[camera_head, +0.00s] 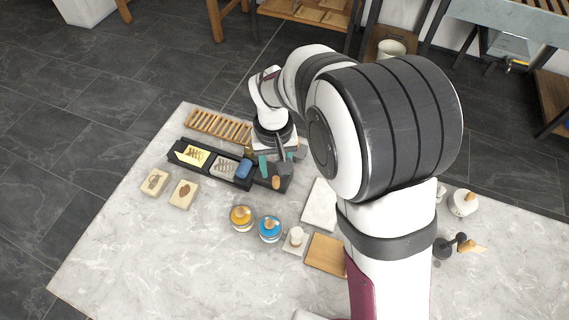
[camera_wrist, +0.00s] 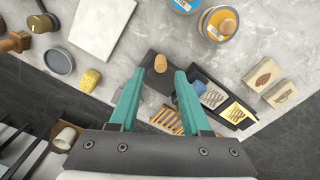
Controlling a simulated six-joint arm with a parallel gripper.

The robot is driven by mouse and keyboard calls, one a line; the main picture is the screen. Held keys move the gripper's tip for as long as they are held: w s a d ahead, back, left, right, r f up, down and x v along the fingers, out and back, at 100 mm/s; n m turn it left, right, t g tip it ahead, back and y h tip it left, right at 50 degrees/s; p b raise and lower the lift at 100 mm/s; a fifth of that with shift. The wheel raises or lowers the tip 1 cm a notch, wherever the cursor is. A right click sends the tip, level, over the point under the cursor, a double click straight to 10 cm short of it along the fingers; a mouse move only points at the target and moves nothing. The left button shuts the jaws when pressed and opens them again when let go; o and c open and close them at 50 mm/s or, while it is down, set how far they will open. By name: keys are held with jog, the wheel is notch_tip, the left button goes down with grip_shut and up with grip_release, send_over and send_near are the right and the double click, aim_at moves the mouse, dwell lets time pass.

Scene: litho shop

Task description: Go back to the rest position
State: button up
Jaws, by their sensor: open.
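My gripper (camera_head: 271,166) hangs over the far part of the marble table in the head view. Its two teal fingers are apart and nothing shows between them as held. In the wrist view the gripper (camera_wrist: 160,78) is open, and a small wooden knob (camera_wrist: 160,63) on a dark base appears between the fingertips. The knob also shows in the head view (camera_head: 276,183), just in front of the fingers. I cannot tell the gap between the fingertips and the knob. My arm hides part of the table.
A black tray (camera_head: 240,183) with yellow and grey patterned pieces lies left of the gripper, a blue object near its right end. A wooden rack (camera_head: 218,126) stands behind. Yellow (camera_head: 241,217) and blue (camera_head: 269,230) tubs are nearer. The table's front left (camera_head: 150,255) is clear.

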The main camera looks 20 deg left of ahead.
jog(key=shift+r, duration=0.7)
jog(key=shift+d, duration=0.1)
jog(key=s+d+r+m+y, duration=0.1)
jog(key=s+d+r+m, duration=0.35)
jog(key=d, duration=0.45)
jog(key=s+d+r+m, duration=0.3)
jog(key=s+d+r, duration=0.25)
jog(key=d, duration=0.35)
jog(key=s+d+m, duration=0.4)
jog(key=s, duration=0.3)
jog(key=shift+s+y, duration=0.3)
jog(key=shift+y, duration=0.1)
jog(key=shift+f, duration=0.1)
